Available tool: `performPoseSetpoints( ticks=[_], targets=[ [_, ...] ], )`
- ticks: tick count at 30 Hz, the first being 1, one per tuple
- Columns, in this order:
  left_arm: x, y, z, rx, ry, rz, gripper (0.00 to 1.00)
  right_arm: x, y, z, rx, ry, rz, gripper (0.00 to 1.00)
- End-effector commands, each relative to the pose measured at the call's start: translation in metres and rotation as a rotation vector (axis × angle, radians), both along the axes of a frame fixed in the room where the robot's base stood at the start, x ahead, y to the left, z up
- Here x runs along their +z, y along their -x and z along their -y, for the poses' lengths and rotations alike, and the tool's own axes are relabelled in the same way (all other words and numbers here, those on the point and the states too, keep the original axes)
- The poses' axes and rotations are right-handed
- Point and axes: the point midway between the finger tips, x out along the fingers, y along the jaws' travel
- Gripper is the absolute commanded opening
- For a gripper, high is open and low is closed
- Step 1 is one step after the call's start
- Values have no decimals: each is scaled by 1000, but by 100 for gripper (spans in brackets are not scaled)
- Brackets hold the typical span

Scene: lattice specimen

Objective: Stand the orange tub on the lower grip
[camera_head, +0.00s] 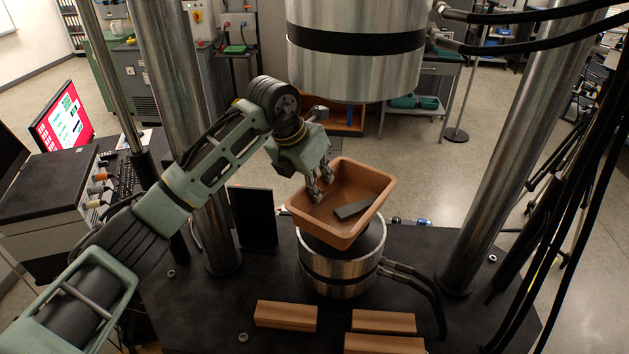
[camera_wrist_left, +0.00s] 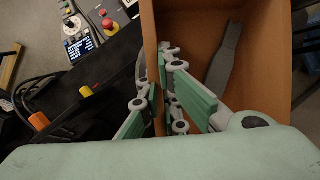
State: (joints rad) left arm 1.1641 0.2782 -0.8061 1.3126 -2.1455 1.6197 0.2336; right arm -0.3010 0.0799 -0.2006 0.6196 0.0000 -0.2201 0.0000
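The orange tub (camera_head: 373,217) is an open box over the lower grip (camera_head: 336,288), a silver cylinder with a dark top and a black band. Its bottom overlaps that top in the head view; I cannot tell whether they touch. A flat grey piece (camera_head: 352,209) lies inside the tub; it also shows in the left wrist view (camera_wrist_left: 224,62). My left gripper (camera_head: 321,190) is at the tub's left wall. In the left wrist view (camera_wrist_left: 158,85) its fingers stand on either side of that wall and look shut on it. My right gripper is not in view.
The upper grip (camera_head: 355,75) hangs above, with steel columns (camera_head: 185,120) on both sides. Several wooden blocks (camera_head: 286,316) lie on the black table (camera_head: 215,310) in front. A dark upright panel (camera_head: 254,218) stands left of the lower grip. Hoses (camera_head: 425,285) run to its right.

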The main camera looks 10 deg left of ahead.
Motion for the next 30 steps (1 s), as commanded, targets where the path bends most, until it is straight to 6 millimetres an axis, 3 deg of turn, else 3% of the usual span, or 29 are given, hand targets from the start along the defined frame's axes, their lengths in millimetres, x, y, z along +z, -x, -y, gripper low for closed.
performPoseSetpoints(
  ticks=[30],
  targets=[
    [-16, 1, -1, 0, 2, 3, 0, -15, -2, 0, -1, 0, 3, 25]
  ],
)
